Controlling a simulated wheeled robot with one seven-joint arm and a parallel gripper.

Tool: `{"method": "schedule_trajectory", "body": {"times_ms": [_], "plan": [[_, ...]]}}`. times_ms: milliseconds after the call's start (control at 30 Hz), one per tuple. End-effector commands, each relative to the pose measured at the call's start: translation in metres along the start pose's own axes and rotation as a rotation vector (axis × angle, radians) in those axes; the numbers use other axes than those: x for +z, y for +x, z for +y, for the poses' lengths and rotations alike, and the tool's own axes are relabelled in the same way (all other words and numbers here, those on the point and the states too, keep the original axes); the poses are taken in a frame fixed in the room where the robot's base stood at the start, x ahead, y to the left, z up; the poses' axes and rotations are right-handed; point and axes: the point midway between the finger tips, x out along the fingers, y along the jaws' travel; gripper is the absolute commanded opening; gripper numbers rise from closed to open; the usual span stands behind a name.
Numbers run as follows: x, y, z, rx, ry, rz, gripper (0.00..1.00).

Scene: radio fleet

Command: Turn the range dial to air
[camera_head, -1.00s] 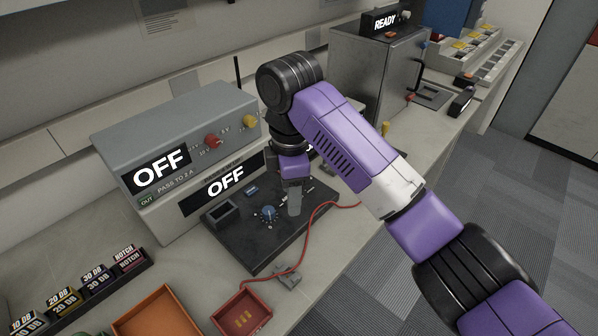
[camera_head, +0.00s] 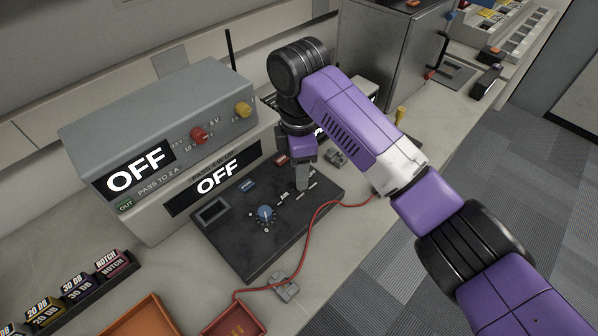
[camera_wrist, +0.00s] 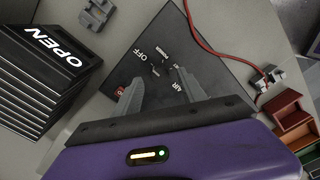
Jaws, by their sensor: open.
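A black panel (camera_head: 225,238) lies on the counter with a blue dial (camera_head: 265,215) near its middle. White marks surround the dial. My gripper (camera_head: 303,180) points down over the panel's right part, to the right of and behind the blue dial. In the wrist view my gripper (camera_wrist: 160,79) is open, its two fingers apart over the black panel (camera_wrist: 205,50). White labels on the panel read OFF (camera_wrist: 153,55) and AIR (camera_wrist: 182,87), near and between the fingertips. I cannot tell which small control sits by these labels or where its pointer stands.
A grey power box (camera_head: 170,105) reading OFF stands behind the panel, on a white unit (camera_head: 160,218) also reading OFF. A red cable (camera_head: 312,225) runs along the panel's right side. An orange tray (camera_head: 140,318) and a red tray (camera_head: 232,322) lie in front.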

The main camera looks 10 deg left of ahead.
Motion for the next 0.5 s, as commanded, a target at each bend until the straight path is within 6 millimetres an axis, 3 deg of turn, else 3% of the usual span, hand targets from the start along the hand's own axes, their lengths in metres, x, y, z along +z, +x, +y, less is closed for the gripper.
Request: {"method": "schedule_trajectory", "body": {"times_ms": [200, 500], "plan": [[0.0, 0.021, 0.0, 0.0, 0.001, 0.0, 0.49], [0.0, 0.025, 0.0, 0.001, 0.0, -0.001, 0.49]]}}
